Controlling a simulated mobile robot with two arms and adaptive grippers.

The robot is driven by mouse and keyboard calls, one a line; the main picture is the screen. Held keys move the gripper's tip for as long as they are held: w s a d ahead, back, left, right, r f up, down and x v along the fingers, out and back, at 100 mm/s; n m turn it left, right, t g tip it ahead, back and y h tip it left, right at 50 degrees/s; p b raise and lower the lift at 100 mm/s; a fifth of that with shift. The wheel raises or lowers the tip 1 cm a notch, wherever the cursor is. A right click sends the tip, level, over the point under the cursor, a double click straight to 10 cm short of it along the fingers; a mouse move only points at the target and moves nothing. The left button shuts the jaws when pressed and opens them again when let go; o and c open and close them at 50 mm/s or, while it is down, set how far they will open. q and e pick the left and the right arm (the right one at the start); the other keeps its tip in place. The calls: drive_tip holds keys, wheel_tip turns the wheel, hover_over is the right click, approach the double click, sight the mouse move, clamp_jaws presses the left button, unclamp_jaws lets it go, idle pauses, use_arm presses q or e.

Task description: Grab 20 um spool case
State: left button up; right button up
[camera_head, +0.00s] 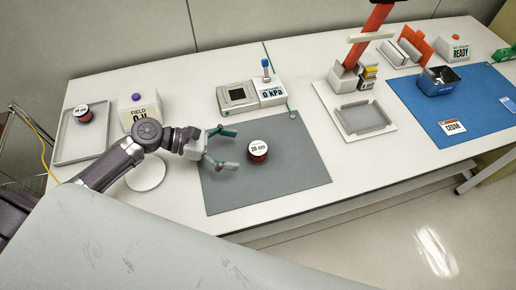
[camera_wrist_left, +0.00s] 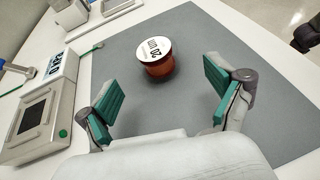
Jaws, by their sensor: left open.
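The 20 um spool case (camera_head: 258,152) is a small dark red-orange cylinder with a white top label. It stands upright on the grey mat (camera_head: 300,185). In the left wrist view the spool case (camera_wrist_left: 155,58) is beyond and between the two fingers, apart from both. My left gripper (camera_head: 230,149) is open and empty, with teal finger pads, just left of the spool case over the mat.
A device reading 0 kPa (camera_head: 268,92) stands behind the mat. The mat around the spool case is clear. A blue mat (camera_head: 455,110) lies at right.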

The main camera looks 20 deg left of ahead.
sight(259, 151)
use_arm(q)
drive_tip(key=shift+w+d+f, duration=0.25)
drive_tip(key=shift+w+d, duration=0.15)
drive_tip(key=shift+d, duration=0.2)
drive_tip(key=shift+w+d+f, duration=0.15)
drive_tip(key=shift+d+f, duration=0.1)
drive_tip(key=shift+w+d+f, duration=0.1)
drive_tip(key=shift+w+d, duration=0.1)
drive_tip(key=shift+d, duration=0.3)
drive_tip(key=p+x, duration=0.1)
drive_tip(key=x, duration=0.2)
drive_tip(key=shift+w+d, duration=0.2)
drive_tip(key=shift+d, duration=0.05)
drive_tip(key=shift+w+d+f, duration=0.15)
drive_tip(key=shift+d+f, duration=0.1)
drive_tip(key=shift+d, duration=0.05)
use_arm(e)
drive_tip(key=shift+w+a+r, duration=0.4)
drive_tip(key=shift+w+r, duration=0.15)
drive_tip(key=shift+w, duration=0.1)
use_arm(q)
drive_tip(key=c, duration=0.5)
drive_tip(key=shift+r, duration=0.1)
drive_tip(key=c, duration=0.9)
use_arm(e)
drive_tip(key=shift+s+d, duration=0.15)
drive_tip(key=shift+d, duration=0.25)
